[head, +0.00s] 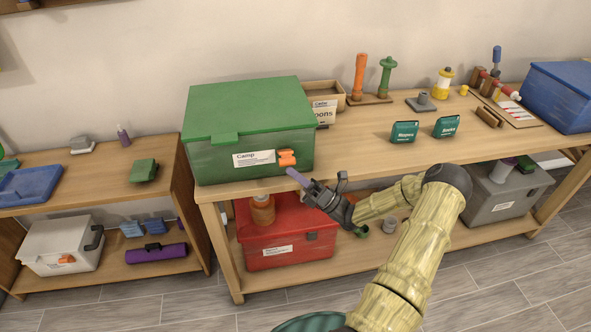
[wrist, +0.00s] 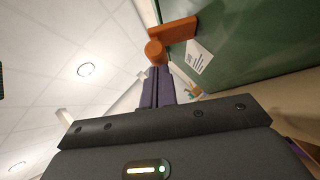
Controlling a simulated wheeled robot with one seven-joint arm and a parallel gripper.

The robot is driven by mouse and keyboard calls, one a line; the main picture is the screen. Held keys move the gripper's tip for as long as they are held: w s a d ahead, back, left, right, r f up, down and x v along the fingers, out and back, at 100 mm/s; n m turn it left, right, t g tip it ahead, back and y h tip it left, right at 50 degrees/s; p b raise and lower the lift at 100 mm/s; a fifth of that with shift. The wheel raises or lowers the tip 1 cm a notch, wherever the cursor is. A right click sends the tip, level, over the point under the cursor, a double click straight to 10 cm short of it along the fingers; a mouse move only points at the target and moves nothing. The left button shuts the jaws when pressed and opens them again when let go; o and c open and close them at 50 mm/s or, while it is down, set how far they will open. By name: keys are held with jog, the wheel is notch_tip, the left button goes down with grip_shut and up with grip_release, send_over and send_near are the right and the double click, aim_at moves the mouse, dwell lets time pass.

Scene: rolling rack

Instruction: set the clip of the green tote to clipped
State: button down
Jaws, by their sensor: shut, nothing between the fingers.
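The green tote (head: 214,157) stands with its lid down on the left end of the wooden workbench. Its orange clip (head: 287,158) is on the front face near the right corner, beside the white "Camp" label (head: 254,159). In the wrist view the clip (wrist: 177,32) shows as a flat orange plate with a rounded end on the green wall (wrist: 245,45). My gripper (head: 292,173) is shut and empty, its purple fingertips just below the clip. In the wrist view the fingertips (wrist: 159,72) point at the clip's rounded end; I cannot tell whether they touch it.
A cardboard bin (head: 328,97) stands behind the green tote. Green packets (head: 404,131) lie to the right. A lower shelf unit (head: 110,195) stands at left.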

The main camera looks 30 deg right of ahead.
notch_tip(320, 180, up, 8)
jog(key=f+m+g+h+p, duration=0.1)
jog(key=m+h+p, duration=0.85)
jog(key=p, duration=1.05)
jog(key=s+d+f+m+y+b, duration=0.1)
jog(key=s+d, duration=0.3)
jog(key=s, duration=0.8)
jog(key=shift+f+b, duration=0.7)
jog(key=shift+s+y, duration=0.1)
jog(key=shift+y, duration=0.15)
jog(key=shift+a, duration=0.1)
